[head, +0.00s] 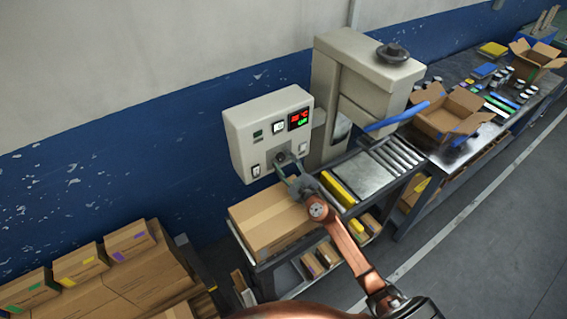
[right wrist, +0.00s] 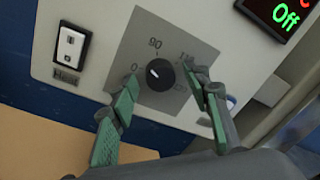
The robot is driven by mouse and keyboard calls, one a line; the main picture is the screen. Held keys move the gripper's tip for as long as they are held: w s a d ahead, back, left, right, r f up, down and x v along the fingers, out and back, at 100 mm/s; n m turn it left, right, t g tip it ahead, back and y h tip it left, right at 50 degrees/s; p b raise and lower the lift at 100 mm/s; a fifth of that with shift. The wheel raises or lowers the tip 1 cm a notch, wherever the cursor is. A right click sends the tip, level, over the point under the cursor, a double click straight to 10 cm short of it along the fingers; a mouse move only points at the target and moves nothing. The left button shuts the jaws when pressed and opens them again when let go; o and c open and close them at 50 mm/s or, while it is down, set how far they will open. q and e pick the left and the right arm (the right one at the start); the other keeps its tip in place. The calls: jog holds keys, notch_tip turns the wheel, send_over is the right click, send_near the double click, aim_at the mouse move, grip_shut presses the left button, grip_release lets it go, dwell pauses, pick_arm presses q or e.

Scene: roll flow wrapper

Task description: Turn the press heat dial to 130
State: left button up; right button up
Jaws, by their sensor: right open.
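The press heat dial is a round black knob (right wrist: 160,74) on a grey square plate in the right wrist view. Its white mark points left, roughly toward the 0. A 90 is printed above it; the numbers to the right are partly covered by a finger. In the head view the dial (head: 281,158) is small, low on the cream control box (head: 262,112). My right gripper (right wrist: 163,92) is open, its green-padded fingers on either side of the knob with gaps showing. It also shows in the head view (head: 287,174). My left gripper is not in view.
A white rocker switch labelled Heat (right wrist: 70,45) is left of the dial. A display (right wrist: 283,12) at upper right shows green Off. A cardboard box (head: 268,220) lies below the control box. The press (head: 370,75) stands to the right, beside a roller conveyor (head: 395,155).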

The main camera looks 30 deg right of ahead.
jog(key=shift+c, duration=0.3)
jog(key=c, duration=1.1)
